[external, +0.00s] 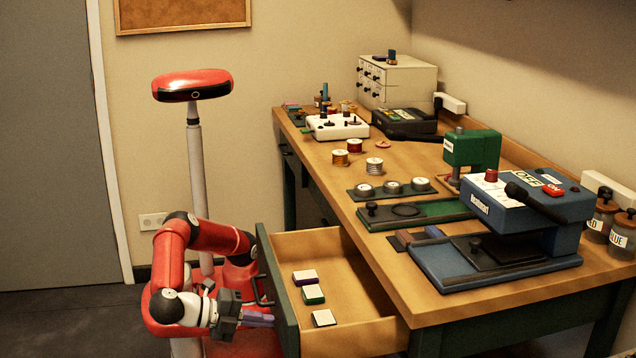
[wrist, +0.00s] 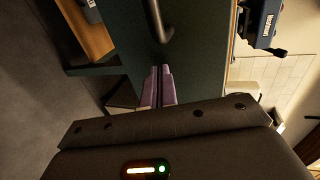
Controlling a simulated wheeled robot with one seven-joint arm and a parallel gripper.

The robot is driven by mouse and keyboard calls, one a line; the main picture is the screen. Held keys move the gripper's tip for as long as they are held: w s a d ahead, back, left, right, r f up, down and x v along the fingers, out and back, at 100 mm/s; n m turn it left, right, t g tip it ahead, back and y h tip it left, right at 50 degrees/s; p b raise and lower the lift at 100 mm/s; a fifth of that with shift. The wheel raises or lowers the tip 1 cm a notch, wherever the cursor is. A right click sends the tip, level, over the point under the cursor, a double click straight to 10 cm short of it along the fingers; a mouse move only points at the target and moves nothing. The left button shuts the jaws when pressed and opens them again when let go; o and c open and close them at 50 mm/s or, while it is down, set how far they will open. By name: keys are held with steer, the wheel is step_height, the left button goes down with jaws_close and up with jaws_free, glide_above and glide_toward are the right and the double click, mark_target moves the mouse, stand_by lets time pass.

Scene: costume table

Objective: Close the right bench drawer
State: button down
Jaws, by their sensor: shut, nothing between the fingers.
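The right bench drawer (external: 345,262) is pulled well out from under the wooden bench (external: 420,268). Its front panel is dark green, and in the wrist view the green front (wrist: 115,45) fills the upper middle with a dark curved handle (wrist: 158,20). Inside lie a few small white-topped blocks (external: 313,295). My gripper (external: 270,318) is shut and empty, close to the outer face of the drawer front. Its purplish fingertips also show in the wrist view (wrist: 159,75), below the handle and pointing at the panel. I cannot tell whether they touch it.
A blue press (external: 530,205) stands at the near end of the bench top, with a green press (external: 470,150) behind it. Thread spools (external: 355,146) and a white cabinet (external: 398,80) stand farther back. Open floor (external: 60,322) lies to the left.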

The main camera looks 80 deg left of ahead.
steer(key=shift+w, duration=0.25)
steer(key=shift+w, duration=0.1)
steer(key=w+b, duration=0.3)
steer(key=w, duration=2)
steer(key=shift+w, duration=0.4)
steer(key=shift+w+r, duration=0.1)
steer(key=shift+w, duration=0.3)
steer(key=shift+w+a, duration=0.1)
steer(key=shift+w, duration=0.05)
steer(key=v, duration=0.9)
steer(key=f+v, duration=0.1)
steer(key=v, duration=0.4)
steer(key=shift+s, duration=0.45)
steer(key=shift+w+f, duration=0.1)
